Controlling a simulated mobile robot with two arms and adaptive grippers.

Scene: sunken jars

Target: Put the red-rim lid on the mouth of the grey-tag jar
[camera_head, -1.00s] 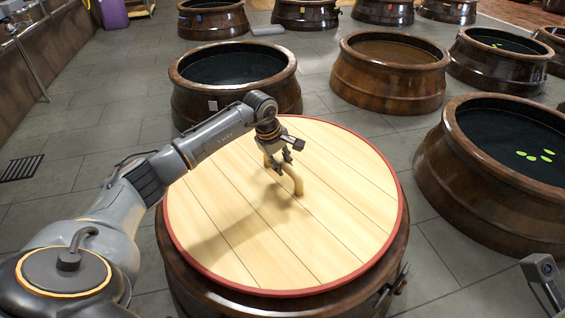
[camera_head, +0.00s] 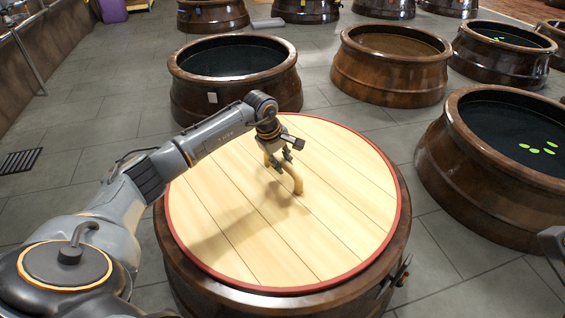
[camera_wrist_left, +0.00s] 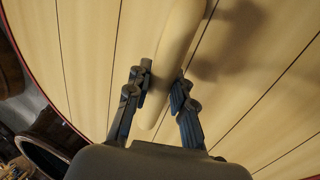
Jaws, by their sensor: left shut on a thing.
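The red-rim lid (camera_head: 235,245) is a large round disc of pale planks with a curved wooden handle. It lies over the mouth of the brown jar in front of me (camera_head: 190,285); I cannot tell whether it touches that jar's rim. My left gripper (camera_head: 270,152) is shut on the handle (camera_head: 297,180). The left wrist view shows its two fingers (camera_wrist_left: 159,95) on either side of the handle (camera_wrist_left: 178,40). The grey-tag jar (camera_head: 285,92) stands behind the lid, its dark mouth open, with a pale tag (camera_head: 212,98) on its side. My right gripper is not seen.
An open brown-filled jar (camera_head: 390,85) stands at the back right. A jar with green leaves on dark liquid (camera_head: 470,175) stands close on the right. More jars line the back. Grey tiled floor (camera_head: 455,265) shows between them.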

